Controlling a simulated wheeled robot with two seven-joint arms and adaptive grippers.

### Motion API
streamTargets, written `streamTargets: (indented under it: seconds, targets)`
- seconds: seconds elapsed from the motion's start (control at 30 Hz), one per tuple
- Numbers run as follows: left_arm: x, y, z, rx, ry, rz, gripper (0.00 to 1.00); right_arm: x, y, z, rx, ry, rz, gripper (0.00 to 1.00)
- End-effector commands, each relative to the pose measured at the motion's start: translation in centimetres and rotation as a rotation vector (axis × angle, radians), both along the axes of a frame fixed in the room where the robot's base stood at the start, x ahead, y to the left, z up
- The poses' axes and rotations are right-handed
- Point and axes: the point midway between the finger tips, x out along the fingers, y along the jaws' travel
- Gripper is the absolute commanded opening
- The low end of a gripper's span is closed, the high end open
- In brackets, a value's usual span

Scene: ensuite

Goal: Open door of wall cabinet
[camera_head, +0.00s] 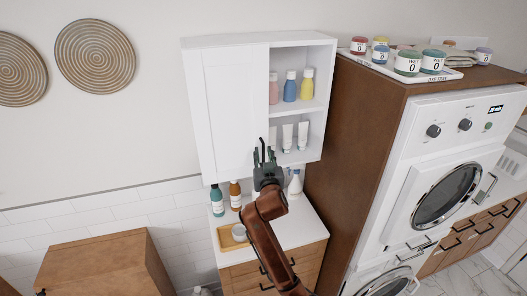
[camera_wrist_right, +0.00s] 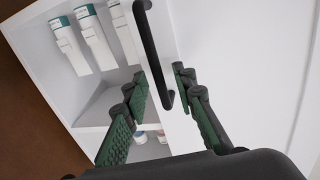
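The white wall cabinet (camera_head: 305,38) hangs on the wall in the head view. Its plain door (camera_head: 228,100) covers the left half and looks closed. The right half has open shelves. The black handle (camera_wrist_right: 152,50) stands upright near the door's edge in the wrist view; in the head view its thin dark shape is partly hidden by my gripper. My right gripper (camera_head: 266,168) is at the door's lower right edge. In the wrist view its fingers (camera_wrist_right: 162,82) are apart, one on each side of the handle's lower part, with gaps visible. My left gripper is not in view.
The shelves hold coloured bottles (camera_head: 290,86) and white tubes (camera_head: 287,136), close to my right gripper. Below stands a counter (camera_head: 295,228) with bottles (camera_head: 217,201) and a wooden tray (camera_head: 230,240). A tall brown side panel (camera_head: 350,130) and white appliances (camera_head: 440,190) stand at right.

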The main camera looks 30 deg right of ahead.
Motion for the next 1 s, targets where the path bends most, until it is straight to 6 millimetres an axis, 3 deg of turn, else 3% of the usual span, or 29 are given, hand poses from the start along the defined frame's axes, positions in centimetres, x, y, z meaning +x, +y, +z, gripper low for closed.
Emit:
streamTargets:
  seconds: [0.4,0.77,1.0]
  targets:
    - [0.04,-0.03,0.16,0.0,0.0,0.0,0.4,0.93,-0.44,0.01,0.0,-0.001,0.0,0.25]
    - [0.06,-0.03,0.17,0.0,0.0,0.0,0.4,0.91,-0.42,0.0,0.0,0.0,0.0,0.0]
    - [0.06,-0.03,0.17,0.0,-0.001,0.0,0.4,0.91,-0.42,-0.01,0.0,0.0,0.001,0.0]
